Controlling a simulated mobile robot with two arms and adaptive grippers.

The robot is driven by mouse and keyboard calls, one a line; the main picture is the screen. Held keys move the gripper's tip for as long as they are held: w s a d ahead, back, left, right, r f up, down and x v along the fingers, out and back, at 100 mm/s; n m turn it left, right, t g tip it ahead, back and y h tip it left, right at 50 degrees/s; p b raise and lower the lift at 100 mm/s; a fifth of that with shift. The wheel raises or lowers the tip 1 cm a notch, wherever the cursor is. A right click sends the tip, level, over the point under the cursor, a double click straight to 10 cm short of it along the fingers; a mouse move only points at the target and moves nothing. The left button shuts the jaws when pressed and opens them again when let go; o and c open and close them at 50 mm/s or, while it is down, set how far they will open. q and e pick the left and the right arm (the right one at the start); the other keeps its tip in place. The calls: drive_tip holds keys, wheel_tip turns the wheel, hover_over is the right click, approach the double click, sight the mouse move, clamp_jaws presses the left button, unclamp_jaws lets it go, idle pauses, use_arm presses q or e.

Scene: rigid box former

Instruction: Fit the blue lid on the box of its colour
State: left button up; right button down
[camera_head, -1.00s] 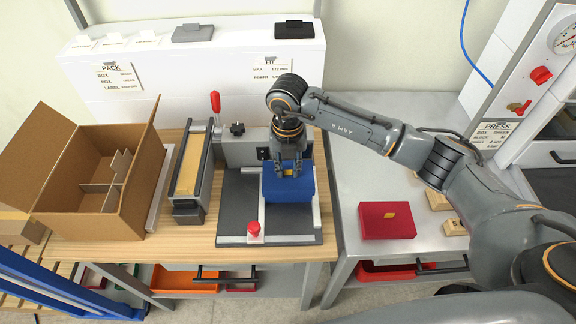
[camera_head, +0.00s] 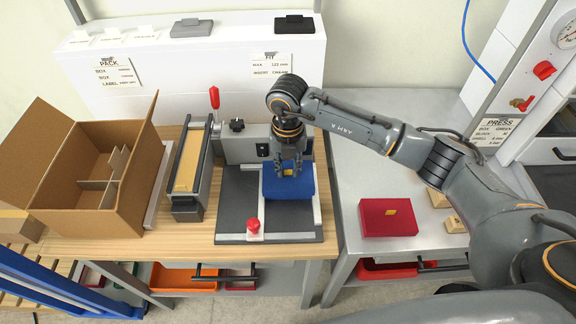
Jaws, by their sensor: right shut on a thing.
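A blue block shape with a yellow patch, the blue lid on or at the blue box (camera_head: 299,190), sits on the dark fixture plate (camera_head: 238,202) at the middle of the wooden table. I cannot tell the seam between lid and box from here. My right gripper (camera_head: 288,171) points down at the top of the blue lid, shut on it near the yellow patch, and its fingers hide part of the top. My left gripper is not in view.
An open cardboard box (camera_head: 95,180) with dividers stands at the left. A red knob (camera_head: 253,225) rises from the fixture's front.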

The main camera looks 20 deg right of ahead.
drive_tip(key=shift+f, duration=0.25)
idle(0.5)
drive_tip(key=c, duration=1.1)
unclamp_jaws()
drive_tip(key=shift+o, duration=0.2)
